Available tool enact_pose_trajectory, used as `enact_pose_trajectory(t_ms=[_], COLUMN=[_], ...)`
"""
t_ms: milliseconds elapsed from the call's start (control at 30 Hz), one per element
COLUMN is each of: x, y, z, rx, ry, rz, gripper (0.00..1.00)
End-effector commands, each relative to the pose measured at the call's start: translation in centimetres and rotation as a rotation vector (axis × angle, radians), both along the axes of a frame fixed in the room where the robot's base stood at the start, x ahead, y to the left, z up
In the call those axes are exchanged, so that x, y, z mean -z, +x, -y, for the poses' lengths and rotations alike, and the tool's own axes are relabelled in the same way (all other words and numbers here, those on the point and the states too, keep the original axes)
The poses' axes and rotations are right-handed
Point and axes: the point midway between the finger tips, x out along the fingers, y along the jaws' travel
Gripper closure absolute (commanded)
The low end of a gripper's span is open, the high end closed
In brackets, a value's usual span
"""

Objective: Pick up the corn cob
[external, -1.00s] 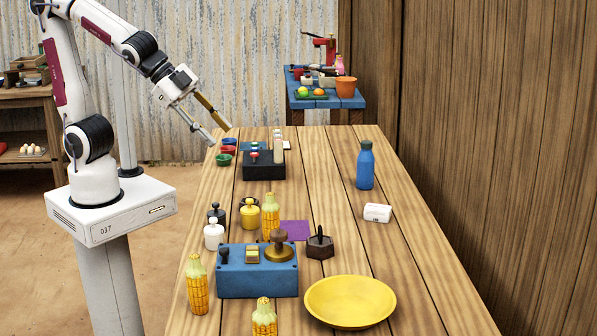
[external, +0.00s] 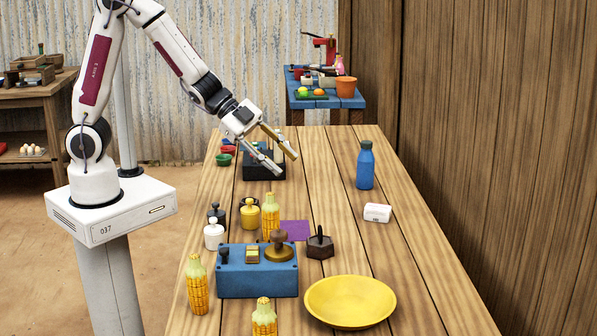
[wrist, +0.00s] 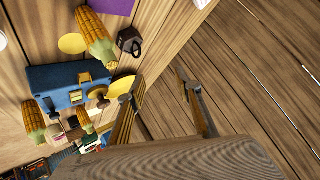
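Three yellow corn cobs with pale green husk tops stand on the plank table. One corn cob (external: 271,219) is behind the blue box, another corn cob (external: 197,287) is at its left, and a third corn cob (external: 264,319) is in front, cut by the frame edge. In the wrist view, one large corn cob (wrist: 97,30) is at upper left, with two smaller ones farther left. My gripper (external: 288,165) is above the far part of the table, beyond all three cobs. It is open and empty; its spread fingers also show in the wrist view (wrist: 158,94).
A blue box (external: 245,283) with knobs sits among the cobs. A yellow plate (external: 350,304) is at front right. Several lidded weights, a brown hexagonal weight (external: 320,244), a white block (external: 377,213) and a blue bottle (external: 365,166) stand nearby. The table's right side is mostly clear.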

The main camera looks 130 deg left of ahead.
Motion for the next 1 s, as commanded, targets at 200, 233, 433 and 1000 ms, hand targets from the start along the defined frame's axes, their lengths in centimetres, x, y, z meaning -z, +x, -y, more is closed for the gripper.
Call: enact_pose_trajectory(t_ms=[200,233,433,1000], x=[3.4,3.8,6.1,9.7], y=[-0.7,-0.9,-1.9,-5.0], z=[-1.1,-1.2,-1.2,1.6], rx=[0.070,0.079,0.138,0.289], ry=[-0.071,-0.082,-0.157,-0.392], rz=[0.036,0.041,0.085,0.322], gripper=[0.66,0.66,0.66,0.66])
